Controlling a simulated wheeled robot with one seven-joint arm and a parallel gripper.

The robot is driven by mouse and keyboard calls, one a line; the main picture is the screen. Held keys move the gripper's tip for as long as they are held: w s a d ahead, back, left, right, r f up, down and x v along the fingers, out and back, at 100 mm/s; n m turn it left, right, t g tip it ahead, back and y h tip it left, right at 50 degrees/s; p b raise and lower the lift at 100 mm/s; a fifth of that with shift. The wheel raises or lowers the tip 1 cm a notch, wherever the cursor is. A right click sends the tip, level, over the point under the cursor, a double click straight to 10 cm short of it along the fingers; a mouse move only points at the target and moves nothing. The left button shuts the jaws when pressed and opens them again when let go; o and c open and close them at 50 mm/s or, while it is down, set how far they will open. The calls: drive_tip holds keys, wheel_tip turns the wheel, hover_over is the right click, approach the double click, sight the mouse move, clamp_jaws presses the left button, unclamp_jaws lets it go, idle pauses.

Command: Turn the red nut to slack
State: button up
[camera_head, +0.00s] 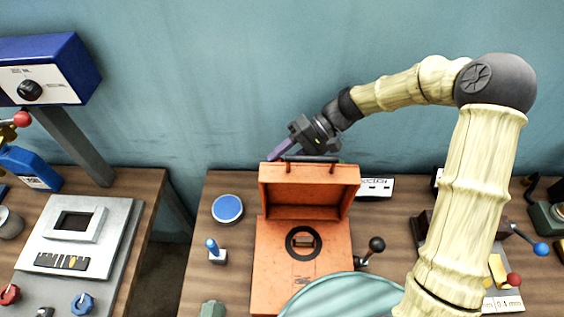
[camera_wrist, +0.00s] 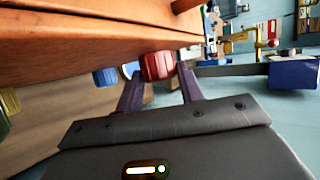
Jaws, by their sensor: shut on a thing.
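The red nut (camera_wrist: 157,66) is a ribbed red knob at the orange box's face in the wrist view. My gripper (camera_wrist: 160,84) has its two purple fingers on either side of it, shut on it. In the head view my gripper (camera_head: 276,154) reaches down behind the raised lid of the orange box (camera_head: 268,270), and the lid hides the nut there. How far the nut is turned cannot be told.
A ribbed blue knob (camera_wrist: 105,76) is close to the left of the red nut. A black-knobbed lever (camera_head: 376,245) is at the box's right, a blue-topped round tin (camera_head: 228,208) at its left. A gap separates the left table.

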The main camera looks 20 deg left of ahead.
drive_tip(key=shift+d+f+n+g+y+b, duration=0.15)
drive_tip(key=shift+n+g+y+b, duration=0.25)
drive_tip(key=shift+g+y+b, duration=0.35)
drive_tip(key=shift+y, duration=0.25)
drive_tip(key=o, duration=1)
drive_tip(key=shift+w, duration=0.1)
drive_tip(key=shift+b+v, duration=1.05)
drive_tip(key=shift+v, duration=2.65)
